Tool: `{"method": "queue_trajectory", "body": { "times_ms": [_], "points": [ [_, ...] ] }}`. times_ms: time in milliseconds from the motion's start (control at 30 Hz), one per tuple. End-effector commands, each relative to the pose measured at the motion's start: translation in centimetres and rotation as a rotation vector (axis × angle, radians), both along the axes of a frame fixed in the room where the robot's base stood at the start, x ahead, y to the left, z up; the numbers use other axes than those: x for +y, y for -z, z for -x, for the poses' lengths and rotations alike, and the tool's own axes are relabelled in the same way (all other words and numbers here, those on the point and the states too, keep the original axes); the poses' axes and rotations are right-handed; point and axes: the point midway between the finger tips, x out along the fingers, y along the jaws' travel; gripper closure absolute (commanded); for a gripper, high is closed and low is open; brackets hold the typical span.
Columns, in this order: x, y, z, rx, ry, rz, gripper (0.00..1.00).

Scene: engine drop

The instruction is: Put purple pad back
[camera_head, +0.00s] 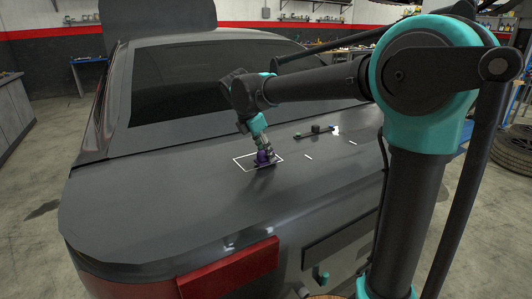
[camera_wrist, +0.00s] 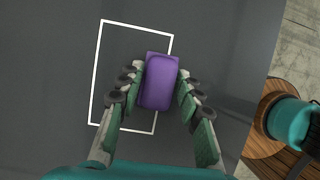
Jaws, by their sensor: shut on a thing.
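The purple pad (camera_wrist: 160,82) is a small block between the two fingers of my gripper (camera_wrist: 158,90) in the wrist view. My gripper is shut on it. In the head view the pad (camera_head: 263,157) shows at the tip of my gripper (camera_head: 264,152), low over the car's trunk lid. A white outlined rectangle (camera_wrist: 97,68) is marked on the dark surface. In the wrist view the pad overlaps the rectangle's right side and covers part of its line. I cannot tell whether the pad touches the surface.
The dark car trunk lid (camera_head: 170,200) is mostly bare on the left and front. A dark tool-like object (camera_head: 316,131) lies farther back to the right, near short white marks (camera_head: 309,157).

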Motion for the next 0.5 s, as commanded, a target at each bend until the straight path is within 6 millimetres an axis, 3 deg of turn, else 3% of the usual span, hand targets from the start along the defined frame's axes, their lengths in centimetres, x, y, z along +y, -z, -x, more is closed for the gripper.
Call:
{"method": "queue_trajectory", "body": {
  "times_ms": [433, 467, 500],
  "points": [
    [0.0, 0.58, 0.0, 0.0, 0.0, 0.0, 0.96],
    [0.0, 0.63, 0.0, 0.0, 0.0, 0.0, 0.64],
    [0.0, 0.6, 0.0, 0.0, 0.0, 0.0, 0.59]
  ]
}}
